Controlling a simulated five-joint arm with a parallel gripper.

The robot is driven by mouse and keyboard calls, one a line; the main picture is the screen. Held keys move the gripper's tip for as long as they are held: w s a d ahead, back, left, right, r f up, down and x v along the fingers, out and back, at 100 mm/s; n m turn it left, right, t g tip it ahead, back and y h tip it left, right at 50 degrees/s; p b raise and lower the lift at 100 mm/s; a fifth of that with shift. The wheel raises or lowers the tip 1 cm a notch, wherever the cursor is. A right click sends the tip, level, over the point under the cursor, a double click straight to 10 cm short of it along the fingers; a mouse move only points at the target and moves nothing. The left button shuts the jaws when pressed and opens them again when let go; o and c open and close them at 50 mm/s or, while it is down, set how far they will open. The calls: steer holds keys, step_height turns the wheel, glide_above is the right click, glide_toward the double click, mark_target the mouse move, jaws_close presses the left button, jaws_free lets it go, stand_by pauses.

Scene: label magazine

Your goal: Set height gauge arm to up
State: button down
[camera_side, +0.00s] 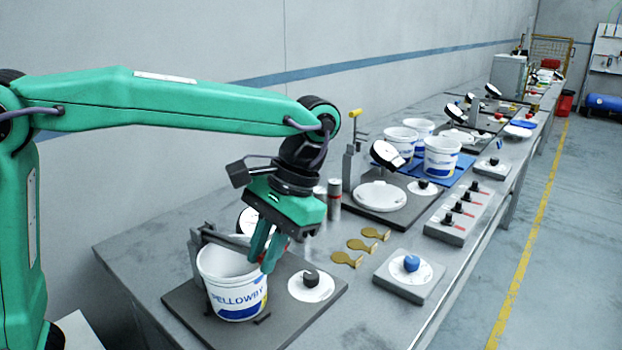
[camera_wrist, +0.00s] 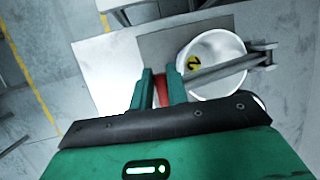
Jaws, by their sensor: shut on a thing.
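The height gauge has a grey post (camera_side: 195,255) beside a white bucket (camera_side: 236,302) on a dark plate. Its grey arm (camera_wrist: 222,70) extends from the post over the bucket mouth, roughly level, towards my fingers. The bucket (camera_wrist: 215,88) has a yellow mark numbered 2 inside. My gripper (camera_side: 263,260) is at the bucket's near-right rim, pointing down. In the wrist view, my gripper (camera_wrist: 159,76) is shut on the red end (camera_wrist: 162,92) of the gauge arm. My fingers partly hide this end.
A black knob on a white dial (camera_side: 311,287) stands right of the bucket. Brass tags (camera_side: 361,245) and a blue-knob box (camera_side: 410,269) lie farther right. A grey cylinder (camera_side: 334,195) and another station with a white disc (camera_side: 380,196) stand behind. Space above the bucket beside my gripper looks clear.

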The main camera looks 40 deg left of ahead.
steer(key=a+r+h, duration=0.1)
steer(key=a+r, duration=0.6)
steer(key=a, duration=0.3)
steer(key=a+r+h, duration=0.1)
steer(key=a+r, duration=0.5)
steer(key=a, duration=0.4)
steer(key=shift+a+r+h, duration=0.15)
steer(key=shift+r+h, duration=0.15)
steer(key=shift+r, duration=0.1)
steer(key=c, duration=1.4)
jaws_free()
steer(key=shift+o, duration=0.2)
steer(key=shift+d, duration=0.25)
